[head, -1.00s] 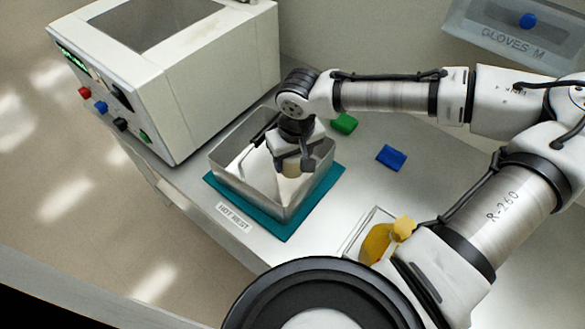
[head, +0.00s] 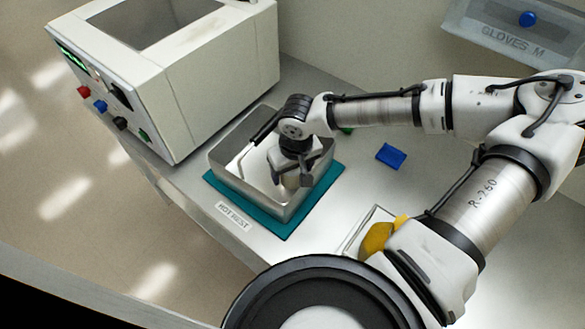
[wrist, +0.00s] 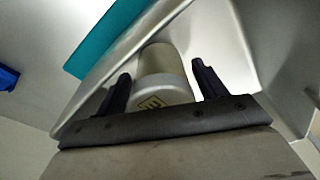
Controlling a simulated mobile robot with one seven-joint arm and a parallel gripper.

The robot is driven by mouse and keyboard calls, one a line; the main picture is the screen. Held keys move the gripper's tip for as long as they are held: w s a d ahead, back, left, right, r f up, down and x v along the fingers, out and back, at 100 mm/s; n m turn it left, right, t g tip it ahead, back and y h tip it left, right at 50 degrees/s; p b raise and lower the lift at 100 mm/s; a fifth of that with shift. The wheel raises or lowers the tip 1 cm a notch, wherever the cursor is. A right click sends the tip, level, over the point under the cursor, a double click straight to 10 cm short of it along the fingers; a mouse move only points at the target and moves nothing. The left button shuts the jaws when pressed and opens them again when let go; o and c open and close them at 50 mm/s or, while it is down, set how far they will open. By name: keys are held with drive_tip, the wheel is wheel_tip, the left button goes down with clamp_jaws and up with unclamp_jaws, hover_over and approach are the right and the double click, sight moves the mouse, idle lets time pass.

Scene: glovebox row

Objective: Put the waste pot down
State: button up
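The waste pot is a cream cylinder with a paler rim and a yellow hazard label. In the wrist view the waste pot (wrist: 162,80) sits between the two dark fingers of my gripper (wrist: 162,78), with at most narrow gaps beside it. In the head view my gripper (head: 291,178) reaches down inside an open steel bin (head: 228,183); the pot is mostly hidden there. My gripper looks shut on the pot. The bin stands on a teal mat (head: 325,194). Whether the pot touches the bin floor is hidden.
A white machine (head: 215,85) with coloured buttons stands left behind the bin. A blue block (head: 390,156) and a partly hidden green block (head: 347,130) lie to the right. A yellow item (head: 377,240) is in a small tray. A HOT NEST label (head: 234,217) is in front.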

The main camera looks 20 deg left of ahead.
drive_tip(key=shift+o, duration=0.5)
drive_tip(key=shift+r, duration=0.1)
drive_tip(key=r, duration=0.8)
drive_tip(key=s+d+r, duration=0.1)
drive_tip(key=r, duration=0.3)
